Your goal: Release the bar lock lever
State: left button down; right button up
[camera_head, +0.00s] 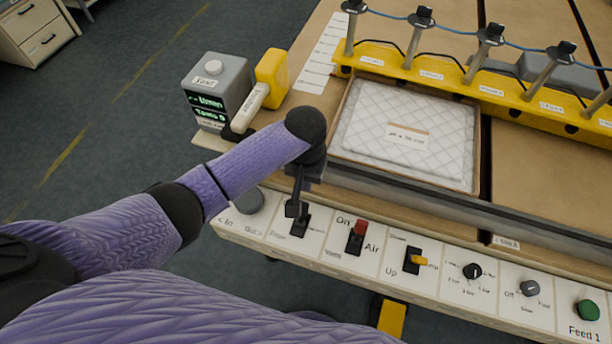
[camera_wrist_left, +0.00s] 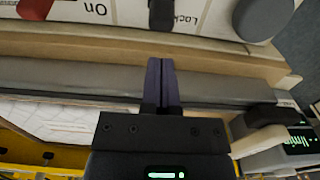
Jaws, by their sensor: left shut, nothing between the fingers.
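The bar lock lever appears to be the black lever (camera_head: 303,223) on the white control panel (camera_head: 322,256), between the grey In/Out knob and the red-topped Air switch. In the left wrist view the black lever (camera_wrist_left: 161,13) stands beyond my fingertips, beside a "Lock" label. My left gripper (camera_head: 293,207) is shut and empty, pointing down at the panel close to the lever. In the left wrist view my left gripper (camera_wrist_left: 161,62) shows a gap to the lever; I cannot tell its height above the panel. My right gripper is not in view.
The Air switch (camera_head: 356,238) is right of the lever and the grey knob (camera_head: 250,200) left. A grey rail (camera_head: 400,185) runs behind the panel, before a quilted wadding piece (camera_head: 405,150). A grey display box (camera_head: 215,88) and yellow block (camera_head: 271,78) stand back left.

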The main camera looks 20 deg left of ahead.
pick_arm(q)
notch_tip(320, 180, down, 4)
jog(key=shift+f+b, duration=0.25)
jog(key=shift+b, duration=0.5)
jog(key=shift+s+r+t+p, duration=0.2)
jog(key=shift+r+t+p, duration=0.1)
jog(key=shift+p, duration=0.5)
jog(key=shift+s+r+t+p, duration=0.2)
jog(key=shift+s+t+p, duration=0.3)
jog(key=shift+p, duration=0.75)
jog(key=t+p, duration=0.1)
jog(key=p, duration=0.1)
jog(key=s+t+p, duration=0.1)
jog(key=p, duration=0.1)
jog(key=shift+s+r+t, duration=0.3)
jog(key=shift+s+t+p, duration=0.5)
jog(key=shift+t+p, duration=0.1)
jog(key=shift+t, duration=0.1)
jog(key=shift+s+f+p, duration=0.15)
jog(key=shift+s+p, duration=0.4)
jog(key=shift+p, duration=0.1)
jog(key=shift+s+a, duration=0.1)
jog(key=shift+s, duration=0.05)
